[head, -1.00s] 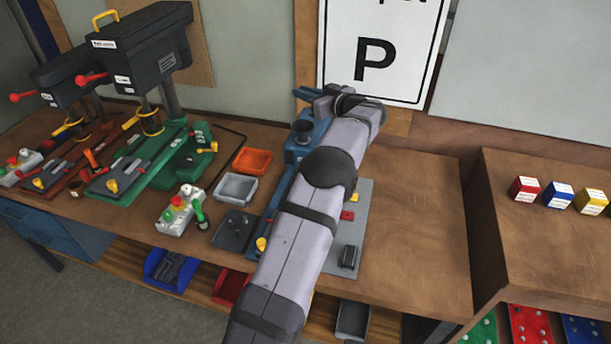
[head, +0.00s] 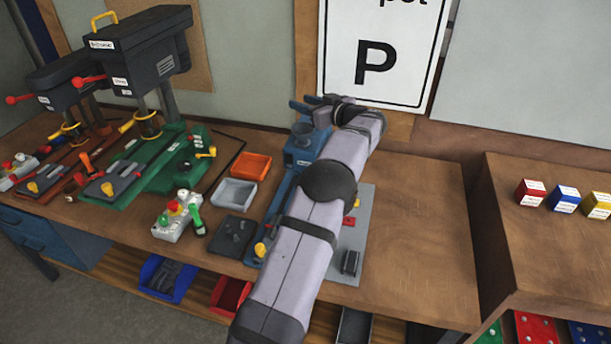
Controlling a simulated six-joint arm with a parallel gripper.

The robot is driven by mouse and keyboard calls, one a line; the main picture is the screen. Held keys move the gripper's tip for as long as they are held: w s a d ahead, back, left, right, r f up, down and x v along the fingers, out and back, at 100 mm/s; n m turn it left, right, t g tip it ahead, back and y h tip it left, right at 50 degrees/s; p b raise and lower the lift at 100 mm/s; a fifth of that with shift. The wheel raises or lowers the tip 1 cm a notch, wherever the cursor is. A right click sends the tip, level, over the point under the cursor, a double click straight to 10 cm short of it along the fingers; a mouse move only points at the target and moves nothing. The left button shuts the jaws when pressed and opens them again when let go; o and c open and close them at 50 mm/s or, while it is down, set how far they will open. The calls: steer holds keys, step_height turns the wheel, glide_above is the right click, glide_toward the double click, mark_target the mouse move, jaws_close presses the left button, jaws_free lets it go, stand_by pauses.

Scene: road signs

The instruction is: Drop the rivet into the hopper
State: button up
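A blue machine (head: 301,155) stands on the bench, with a dark round cup (head: 303,131) on its top that looks like the hopper. My arm crosses in front of it and covers much of its right side. The dark end by my gripper (head: 340,106) is beyond the cup, at its upper right, below the P sign. The fingertips cannot be made out, so I cannot tell whether it is open or holds anything. No rivet can be made out.
An orange tray (head: 252,167), a grey tray (head: 234,194) and a dark tray (head: 232,239) lie left of the machine. A control box (head: 172,218) and drill presses stand further left.

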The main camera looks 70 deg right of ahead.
steer(key=b+v, duration=0.3)
steer(key=v, duration=0.4)
steer(key=shift+s+b, duration=0.15)
steer(key=shift+b, duration=0.2)
stand_by(0.4)
